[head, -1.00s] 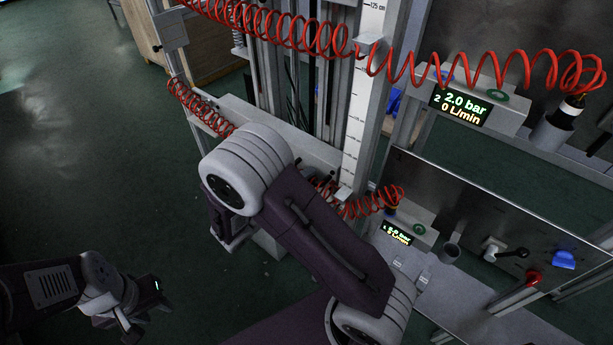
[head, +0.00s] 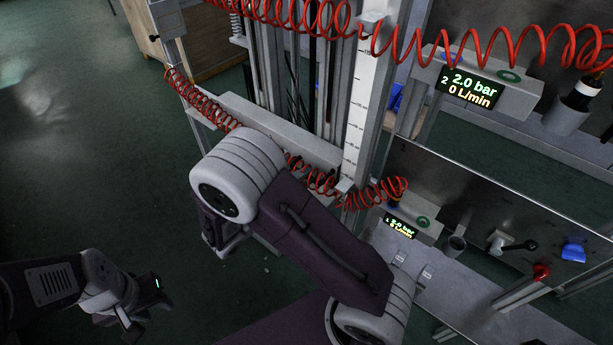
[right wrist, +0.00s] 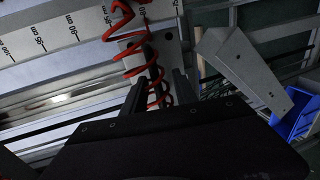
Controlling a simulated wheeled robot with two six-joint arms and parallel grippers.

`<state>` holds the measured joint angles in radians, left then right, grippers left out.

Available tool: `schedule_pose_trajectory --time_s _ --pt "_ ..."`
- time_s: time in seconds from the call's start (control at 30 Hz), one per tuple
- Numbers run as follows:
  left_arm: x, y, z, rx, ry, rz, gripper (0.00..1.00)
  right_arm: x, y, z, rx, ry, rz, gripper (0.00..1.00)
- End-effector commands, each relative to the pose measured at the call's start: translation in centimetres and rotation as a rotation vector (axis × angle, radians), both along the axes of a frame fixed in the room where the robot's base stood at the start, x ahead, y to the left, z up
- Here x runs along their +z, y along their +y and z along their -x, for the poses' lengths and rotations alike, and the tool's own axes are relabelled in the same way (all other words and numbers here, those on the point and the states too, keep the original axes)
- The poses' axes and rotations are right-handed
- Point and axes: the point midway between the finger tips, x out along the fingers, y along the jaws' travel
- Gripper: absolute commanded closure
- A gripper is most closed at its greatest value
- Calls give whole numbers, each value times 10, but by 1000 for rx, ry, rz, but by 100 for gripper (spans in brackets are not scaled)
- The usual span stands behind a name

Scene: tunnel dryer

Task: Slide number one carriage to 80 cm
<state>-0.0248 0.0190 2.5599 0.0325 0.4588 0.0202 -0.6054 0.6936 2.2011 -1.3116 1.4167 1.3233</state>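Carriage number one carries the lower hose and the display marked 1 (head: 401,228); its small light bracket (head: 345,187) sits near the bottom of the upright white scale (head: 357,120). In the head view my right arm covers my right gripper. In the right wrist view my right gripper (right wrist: 159,78) has its fingers apart. A red coiled hose (right wrist: 125,48) and a dark rod (right wrist: 152,60) show between and beyond them, in front of a grey plate (right wrist: 168,45). I cannot tell if the fingers touch the rod. My left gripper (head: 143,307) hangs low at the left over bare floor.
Carriage number two's display (head: 469,88) and upper bracket (head: 371,23) are higher up. Red coiled hoses cross the frame. A steel panel (head: 480,195) with a black lever (head: 515,246) and red knob (head: 541,271) stands at right. Floor at left is clear.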

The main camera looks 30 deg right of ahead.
Motion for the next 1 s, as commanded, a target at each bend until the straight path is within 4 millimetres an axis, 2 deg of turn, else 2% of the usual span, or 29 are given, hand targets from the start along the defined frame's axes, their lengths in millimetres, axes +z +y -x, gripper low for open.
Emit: schedule_pose_trajectory --time_s 0.03,0.2,0.37,0.87,0.93,1.0 --pt "4 0 0 0 0 0 64 5 12 3 7 -1 1 66" --pt "8 0 0 0 0 0 64 11 45 18 5 0 -1 66" --pt "9 0 0 0 0 0 64 14 60 25 1 2 0 66" --pt "9 0 0 0 0 0 64 14 62 26 -1 2 0 66" --pt "9 0 0 0 0 0 64 12 57 29 -18 20 -12 66" --pt "9 0 0 0 0 0 64 5 42 42 -86 94 -66 66"
